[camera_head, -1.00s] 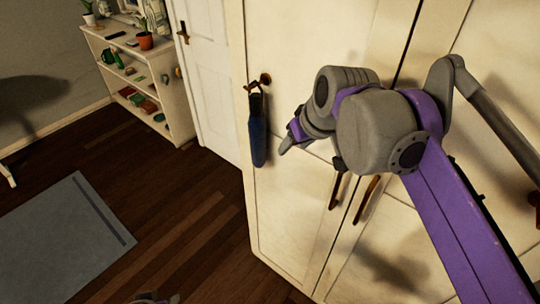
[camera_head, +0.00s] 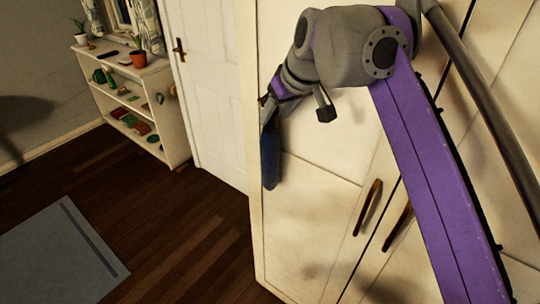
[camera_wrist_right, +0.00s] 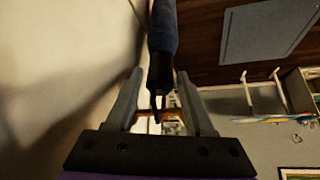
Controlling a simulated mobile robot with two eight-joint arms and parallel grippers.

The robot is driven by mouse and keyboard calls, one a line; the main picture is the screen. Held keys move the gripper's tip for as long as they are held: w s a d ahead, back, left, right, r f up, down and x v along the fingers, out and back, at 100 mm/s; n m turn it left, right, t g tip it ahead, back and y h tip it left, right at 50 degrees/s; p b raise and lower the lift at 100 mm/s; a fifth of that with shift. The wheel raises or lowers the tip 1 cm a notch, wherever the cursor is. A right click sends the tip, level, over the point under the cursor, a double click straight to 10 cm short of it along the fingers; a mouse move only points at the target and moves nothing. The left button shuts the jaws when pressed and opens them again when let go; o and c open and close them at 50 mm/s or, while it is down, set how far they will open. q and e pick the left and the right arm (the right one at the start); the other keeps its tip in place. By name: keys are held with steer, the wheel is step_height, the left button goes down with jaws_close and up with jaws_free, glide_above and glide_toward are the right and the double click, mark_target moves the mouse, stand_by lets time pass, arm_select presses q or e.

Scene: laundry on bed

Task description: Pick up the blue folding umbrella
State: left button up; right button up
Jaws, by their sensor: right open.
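The blue folding umbrella (camera_head: 270,158) hangs upright at the left edge of the cream wardrobe front in the head view. Its upper part is hidden behind my right gripper (camera_head: 267,104). In the right wrist view, the umbrella (camera_wrist_right: 163,28) shows with its dark handle end reaching between the two grey fingers of my right gripper (camera_wrist_right: 159,76). The fingers are open, with a gap visible on either side of the handle. The hook is hidden in the head view. My left gripper is not in view.
The wardrobe doors (camera_head: 315,225) with brown handles (camera_head: 367,208) stand close beside my right arm. A white door (camera_head: 212,90) and a shelf unit with plants (camera_head: 178,115) are behind to the left. A grey rug (camera_head: 55,255) lies on the open wooden floor.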

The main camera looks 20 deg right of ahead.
mark_target(270, 121)
steer(key=x, duration=0.4)
steer(key=shift+w+a+f+b, duration=0.1)
steer(key=shift+w+f+b, duration=0.1)
steer(key=shift+b, duration=0.1)
steer(key=shift+c, duration=0.2)
jaws_close()
steer(key=shift+r, duration=0.1)
stand_by(0.9)
